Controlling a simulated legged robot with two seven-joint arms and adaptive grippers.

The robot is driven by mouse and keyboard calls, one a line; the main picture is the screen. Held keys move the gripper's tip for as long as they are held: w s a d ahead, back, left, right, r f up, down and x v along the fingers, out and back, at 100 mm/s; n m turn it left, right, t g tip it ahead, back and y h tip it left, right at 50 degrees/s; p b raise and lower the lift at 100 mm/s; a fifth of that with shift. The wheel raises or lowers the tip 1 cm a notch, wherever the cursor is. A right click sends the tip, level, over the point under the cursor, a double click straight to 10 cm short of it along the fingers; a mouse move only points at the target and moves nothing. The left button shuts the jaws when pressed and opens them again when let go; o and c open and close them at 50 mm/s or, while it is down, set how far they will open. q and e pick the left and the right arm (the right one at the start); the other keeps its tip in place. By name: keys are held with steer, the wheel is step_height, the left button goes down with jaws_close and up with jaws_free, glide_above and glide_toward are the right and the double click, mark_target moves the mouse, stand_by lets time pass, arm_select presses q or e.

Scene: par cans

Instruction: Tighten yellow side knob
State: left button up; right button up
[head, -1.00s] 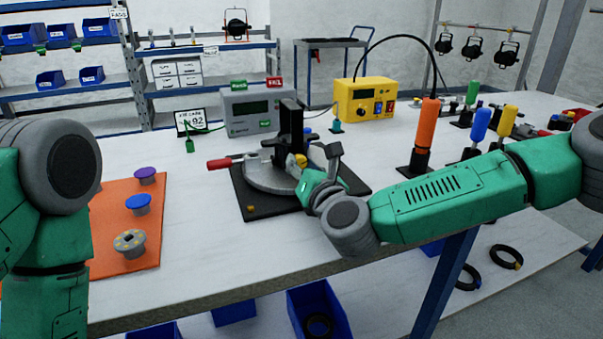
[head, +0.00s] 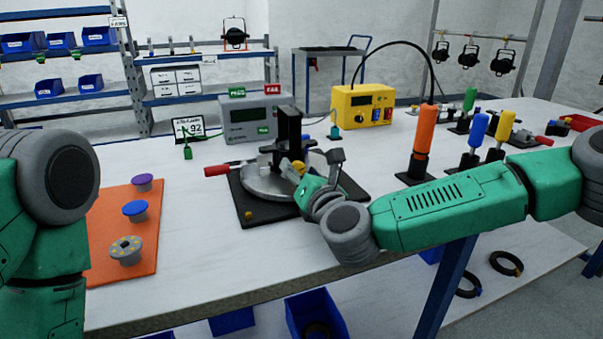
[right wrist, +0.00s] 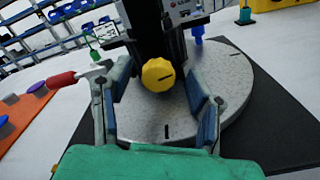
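The yellow side knob (right wrist: 158,75) is round with a dark mark and sits low on the side of the black upright post (right wrist: 150,30). It also shows, partly hidden, in the head view (head: 298,168). The post stands on a round grey plate (head: 265,185) with a red-handled lever (head: 217,170). My right gripper (right wrist: 160,82) is open, with one finger on each side of the knob. In the wrist view gaps show between the knob and both fingers; I cannot tell how deep it sits between them. My left arm is at the left edge, its gripper out of view.
A black base mat (head: 250,213) lies under the fixture. A grey tester box (head: 251,120) and a yellow power box (head: 362,107) stand behind it. An orange driver (head: 424,128) stands right. An orange mat (head: 142,255) with several knobs lies left.

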steer(key=v, duration=1.2)
